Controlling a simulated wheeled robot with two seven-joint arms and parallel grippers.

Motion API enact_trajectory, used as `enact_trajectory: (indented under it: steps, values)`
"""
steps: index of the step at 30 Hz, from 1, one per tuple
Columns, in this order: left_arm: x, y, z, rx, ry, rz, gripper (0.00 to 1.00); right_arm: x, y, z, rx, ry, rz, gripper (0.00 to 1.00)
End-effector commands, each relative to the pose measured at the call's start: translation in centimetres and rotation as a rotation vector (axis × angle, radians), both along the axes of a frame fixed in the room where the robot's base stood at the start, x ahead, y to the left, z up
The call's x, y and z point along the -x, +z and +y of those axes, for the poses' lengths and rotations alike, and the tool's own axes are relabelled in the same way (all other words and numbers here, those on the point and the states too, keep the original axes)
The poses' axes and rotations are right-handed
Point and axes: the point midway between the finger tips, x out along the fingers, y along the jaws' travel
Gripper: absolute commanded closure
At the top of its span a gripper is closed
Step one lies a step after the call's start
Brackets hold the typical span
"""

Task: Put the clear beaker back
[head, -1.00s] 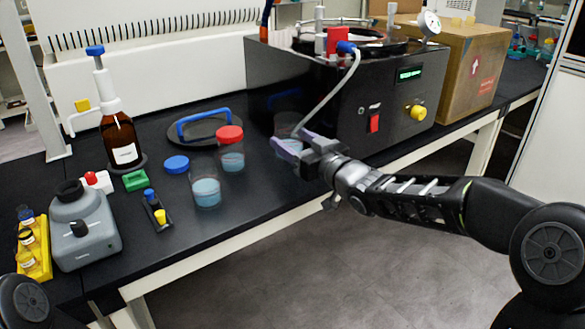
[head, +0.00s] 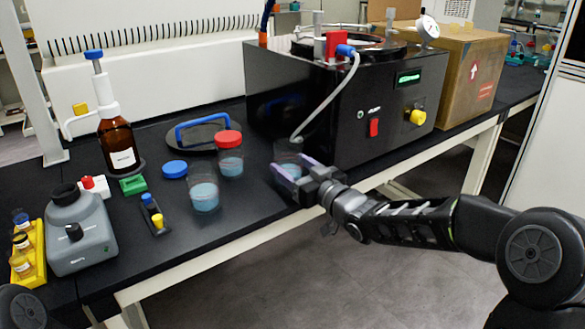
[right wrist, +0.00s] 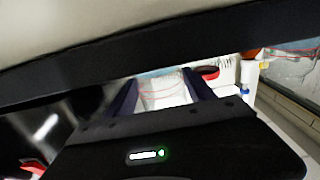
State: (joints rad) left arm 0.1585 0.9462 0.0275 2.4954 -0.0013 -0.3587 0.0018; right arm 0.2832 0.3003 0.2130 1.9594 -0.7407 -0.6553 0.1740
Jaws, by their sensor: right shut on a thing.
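The clear beaker (head: 288,158) is between the purple-tipped fingers of my right gripper (head: 298,168), in front of the black freeze dryer (head: 345,105). The gripper is shut on it from the right side. In the right wrist view the clear beaker wall (right wrist: 163,92) shows between the two dark fingers (right wrist: 162,98). The beaker looks upright and low over the bench, but I cannot tell whether its base touches. The fingers hide part of it. My left gripper is not in view.
A white hose (head: 330,108) hangs from the dryer close to the beaker's rim. Left of the beaker stand a red-lidded jar (head: 230,164) and an open jar with blue liquid (head: 204,197). A round lid with a blue handle (head: 203,120) lies behind. The bench front is clear.

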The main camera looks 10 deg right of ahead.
Motion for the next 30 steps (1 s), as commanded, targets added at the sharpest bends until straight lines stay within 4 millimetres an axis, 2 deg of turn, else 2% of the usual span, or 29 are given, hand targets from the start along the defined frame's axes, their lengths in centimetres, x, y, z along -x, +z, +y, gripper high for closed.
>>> enact_trajectory:
  steps: [6,7,14,15,26,30]
  values:
    - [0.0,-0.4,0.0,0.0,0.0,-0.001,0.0,0.0,-0.3,0.0,0.001,0.0,-0.001,0.88]
    - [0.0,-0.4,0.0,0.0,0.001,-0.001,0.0,0.0,-0.3,0.0,0.0,0.0,0.0,0.37]
    - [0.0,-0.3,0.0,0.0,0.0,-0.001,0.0,0.0,-0.2,0.0,0.0,0.0,0.0,0.19]
    - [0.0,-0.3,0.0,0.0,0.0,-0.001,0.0,0.0,-0.2,0.0,0.0,0.0,0.0,0.16]
    - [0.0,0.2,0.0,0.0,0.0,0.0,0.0,0.0,0.3,0.0,0.0,0.0,0.0,0.16]
    - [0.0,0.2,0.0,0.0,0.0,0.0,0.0,1.6,0.1,-0.7,0.002,-0.001,0.0,0.16]
